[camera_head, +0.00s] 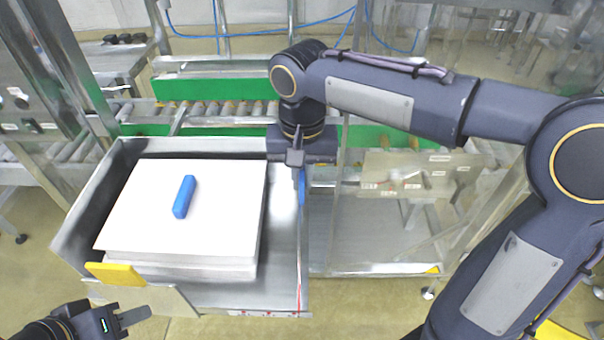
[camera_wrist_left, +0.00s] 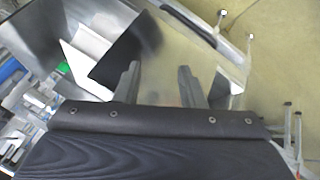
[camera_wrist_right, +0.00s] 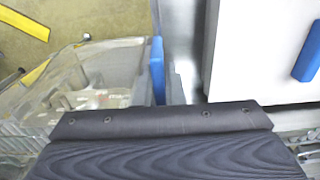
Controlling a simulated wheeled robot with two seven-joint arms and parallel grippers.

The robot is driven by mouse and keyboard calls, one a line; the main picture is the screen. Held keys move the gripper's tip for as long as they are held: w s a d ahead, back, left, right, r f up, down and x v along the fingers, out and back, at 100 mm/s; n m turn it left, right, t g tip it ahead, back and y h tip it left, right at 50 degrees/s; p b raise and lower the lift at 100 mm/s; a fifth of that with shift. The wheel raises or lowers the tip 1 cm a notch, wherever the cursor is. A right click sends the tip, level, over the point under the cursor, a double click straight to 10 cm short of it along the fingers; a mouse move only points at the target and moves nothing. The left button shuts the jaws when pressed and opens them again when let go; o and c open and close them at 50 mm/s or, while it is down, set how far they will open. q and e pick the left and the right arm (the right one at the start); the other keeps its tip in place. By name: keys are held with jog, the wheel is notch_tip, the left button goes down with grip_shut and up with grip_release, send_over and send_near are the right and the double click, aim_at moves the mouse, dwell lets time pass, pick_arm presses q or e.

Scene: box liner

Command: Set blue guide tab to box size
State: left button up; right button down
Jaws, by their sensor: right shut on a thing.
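The blue guide tab (camera_head: 302,187) stands at the right side of the metal tray, partly hidden behind my right gripper (camera_head: 297,165). My right gripper is shut on this tab; the blue tab (camera_wrist_right: 157,70) shows upright between its fingers in the right wrist view. A stack of white sheets (camera_head: 225,185) lies in the tray (camera_head: 285,285), with a clear gap between the stack and the tab. My left gripper (camera_head: 133,317) is low at the front left, outside the tray, with its fingers apart and empty in the left wrist view (camera_wrist_left: 158,85).
A loose blue block (camera_head: 184,196) lies on top of the white stack. A yellow tab (camera_head: 116,274) is at the tray's front left. A roller conveyor with green sides (camera_head: 210,88) runs behind the tray. A clear-walled cart (camera_head: 385,240) stands to the right.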

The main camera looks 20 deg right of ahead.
jog(key=w+a+p, duration=0.1)
jog(key=a, duration=0.2)
jog(key=w+a+p, duration=0.1)
jog(key=a, duration=0.3)
jog(key=w+a+p, duration=0.1)
jog(key=a+p, duration=0.1)
jog(key=a, duration=0.1)
jog(key=shift+a, duration=0.35)
jog(key=c, duration=1.5)
grip_release()
notch_tip(320, 180, up, 8)
jog(key=shift+f, duration=0.1)
